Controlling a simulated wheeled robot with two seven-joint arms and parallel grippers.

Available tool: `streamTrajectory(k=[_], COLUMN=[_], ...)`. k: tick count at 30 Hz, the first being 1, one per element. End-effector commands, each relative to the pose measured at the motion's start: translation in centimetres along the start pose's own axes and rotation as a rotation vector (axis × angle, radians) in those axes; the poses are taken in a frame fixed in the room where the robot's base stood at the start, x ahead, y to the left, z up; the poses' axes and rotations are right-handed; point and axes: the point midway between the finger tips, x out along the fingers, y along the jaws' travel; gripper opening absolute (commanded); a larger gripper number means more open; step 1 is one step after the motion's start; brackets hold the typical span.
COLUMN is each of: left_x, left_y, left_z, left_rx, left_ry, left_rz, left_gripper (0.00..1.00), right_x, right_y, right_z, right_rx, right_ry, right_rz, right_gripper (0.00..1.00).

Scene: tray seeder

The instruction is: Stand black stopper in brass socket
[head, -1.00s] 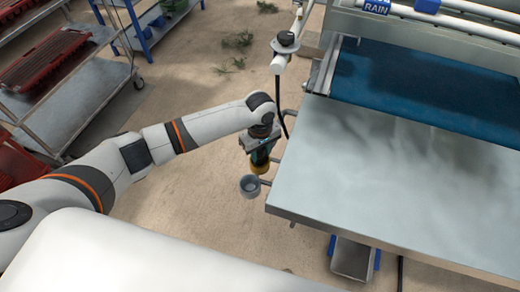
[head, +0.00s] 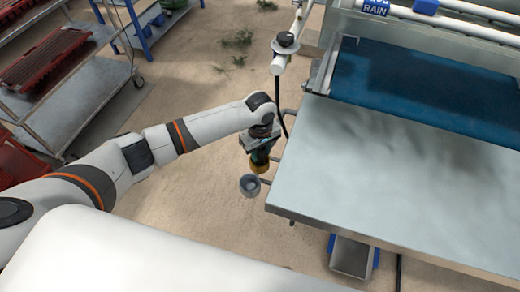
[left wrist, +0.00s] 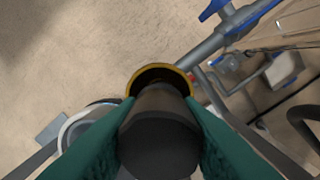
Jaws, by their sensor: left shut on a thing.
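The black stopper (left wrist: 158,135) is held between the green fingers of my left gripper (head: 261,158), which is shut on it. In the left wrist view the stopper points towards the brass socket (left wrist: 160,68), a yellow ring with a dark opening. The stopper's far end overlaps the near side of the opening. I cannot tell whether its tip is inside or above it. In the head view the brass socket (head: 259,168) shows just below the fingertips, partly hidden by them. My right gripper is not in view.
A grey round cup (head: 249,185) stands close beside the brass socket. A grey pipe with a blue valve handle (left wrist: 215,9) runs near the socket. The metal table (head: 390,190) with a blue belt is just right of my gripper.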

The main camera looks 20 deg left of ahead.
Motion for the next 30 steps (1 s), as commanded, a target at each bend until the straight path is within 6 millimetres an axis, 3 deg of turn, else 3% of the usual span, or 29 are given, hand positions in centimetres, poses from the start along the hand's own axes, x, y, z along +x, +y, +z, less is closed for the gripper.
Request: streamTrajectory(k=[8, 30], left_x=[-0.08, 0.70], left_y=[0.00, 0.02], left_z=[-0.05, 0.00], left_rx=[-0.001, -0.001], left_ry=[0.001, 0.001], left_rz=[0.000, 0.001], left_gripper=[0.09, 0.09], right_x=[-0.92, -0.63], right_y=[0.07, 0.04], right_z=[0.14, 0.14], right_rx=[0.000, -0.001], right_ry=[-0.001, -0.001], right_rz=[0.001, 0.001], right_gripper=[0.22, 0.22])
